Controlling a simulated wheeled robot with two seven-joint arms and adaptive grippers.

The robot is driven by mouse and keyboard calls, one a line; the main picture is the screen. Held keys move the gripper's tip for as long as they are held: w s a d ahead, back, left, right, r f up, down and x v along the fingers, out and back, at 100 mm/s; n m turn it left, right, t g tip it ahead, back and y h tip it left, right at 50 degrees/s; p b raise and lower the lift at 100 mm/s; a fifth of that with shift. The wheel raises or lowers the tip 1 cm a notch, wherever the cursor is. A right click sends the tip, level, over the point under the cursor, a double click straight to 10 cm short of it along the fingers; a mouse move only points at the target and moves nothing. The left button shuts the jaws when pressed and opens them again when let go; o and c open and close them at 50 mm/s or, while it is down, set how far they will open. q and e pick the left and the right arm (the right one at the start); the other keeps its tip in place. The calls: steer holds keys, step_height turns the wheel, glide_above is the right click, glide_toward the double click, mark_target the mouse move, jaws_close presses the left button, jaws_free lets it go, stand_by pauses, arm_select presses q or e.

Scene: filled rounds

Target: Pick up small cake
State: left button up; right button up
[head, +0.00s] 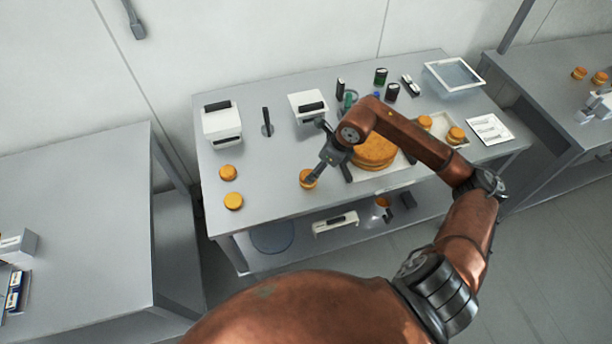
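Several small round orange-brown cakes stand on the grey table. One small cake (307,183) is near the front middle, under the tip of my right gripper (314,174). The dark fingers overlap the cake's upper edge in the picture. I cannot tell whether they touch it or how far apart they are. Two more small cakes stand at the left, one behind (228,172) the other (233,201). Two others sit on a tray at the right, one at the back (425,122) and one in front (455,135). My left gripper is not in view.
A large round cake (374,153) on a board stands right of my gripper, partly behind my forearm. White appliances (221,124) and (309,107), dark-topped jars (381,76) and a clear bin (455,75) line the back. The table's left front is mostly clear.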

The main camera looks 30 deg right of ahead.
steer(key=x, duration=0.4)
steer(key=a+x, duration=0.1)
steer(key=x, duration=0.2)
steer(key=shift+s+p, duration=0.25)
steer(key=shift+p, duration=0.05)
steer(key=shift+c, duration=0.2)
steer(key=c, duration=0.8)
